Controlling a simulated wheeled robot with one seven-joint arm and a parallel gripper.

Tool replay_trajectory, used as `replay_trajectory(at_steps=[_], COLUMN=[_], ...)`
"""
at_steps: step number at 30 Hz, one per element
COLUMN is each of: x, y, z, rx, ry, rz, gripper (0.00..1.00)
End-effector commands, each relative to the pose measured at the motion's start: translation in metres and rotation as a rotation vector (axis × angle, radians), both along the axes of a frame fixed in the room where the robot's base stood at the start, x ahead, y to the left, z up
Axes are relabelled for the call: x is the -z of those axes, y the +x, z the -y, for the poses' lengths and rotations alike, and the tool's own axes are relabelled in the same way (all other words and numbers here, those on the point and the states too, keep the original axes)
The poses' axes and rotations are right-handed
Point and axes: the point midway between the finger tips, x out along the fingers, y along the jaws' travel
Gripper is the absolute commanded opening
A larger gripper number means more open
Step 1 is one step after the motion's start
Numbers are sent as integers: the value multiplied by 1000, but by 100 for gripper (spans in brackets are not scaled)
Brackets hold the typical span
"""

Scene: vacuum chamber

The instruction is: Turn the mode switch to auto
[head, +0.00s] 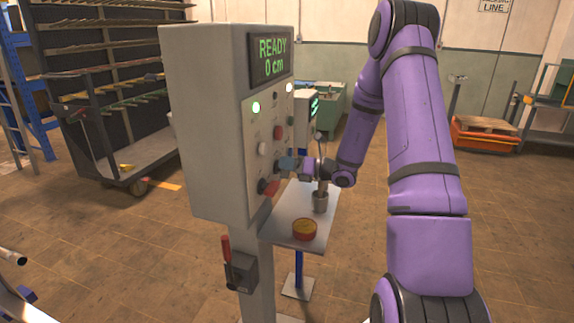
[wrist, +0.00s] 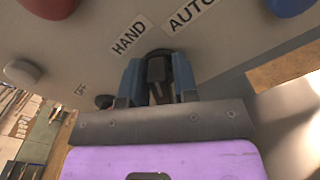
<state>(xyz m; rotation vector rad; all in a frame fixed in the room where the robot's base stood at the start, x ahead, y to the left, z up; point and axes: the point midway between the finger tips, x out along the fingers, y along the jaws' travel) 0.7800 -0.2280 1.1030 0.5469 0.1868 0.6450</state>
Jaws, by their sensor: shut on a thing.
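The mode switch (wrist: 157,68) is a dark knob on the grey control panel (head: 212,110). The labels HAND (wrist: 131,36) and AUTO (wrist: 192,13) stand beside it on the panel face in the wrist view. My gripper (wrist: 157,80) has its two blue fingers on either side of the knob and is shut on it. In the head view my gripper (head: 286,163) is at the panel's lower face and hides the switch. I cannot tell exactly which label the knob points to.
The panel's display (head: 271,55) reads READY 0 cm. A red knob (head: 268,187) and several buttons sit close to my gripper. A lever box (head: 238,270) is on the post below.

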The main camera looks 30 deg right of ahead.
Motion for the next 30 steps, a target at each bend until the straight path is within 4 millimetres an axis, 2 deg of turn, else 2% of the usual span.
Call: replay_trajectory(at_steps=[15, 30], x=[6, 7], y=[2, 2], z=[4, 5], rx=[2, 1], ry=[307, 389], rz=[-244, -309], gripper=[4, 4])
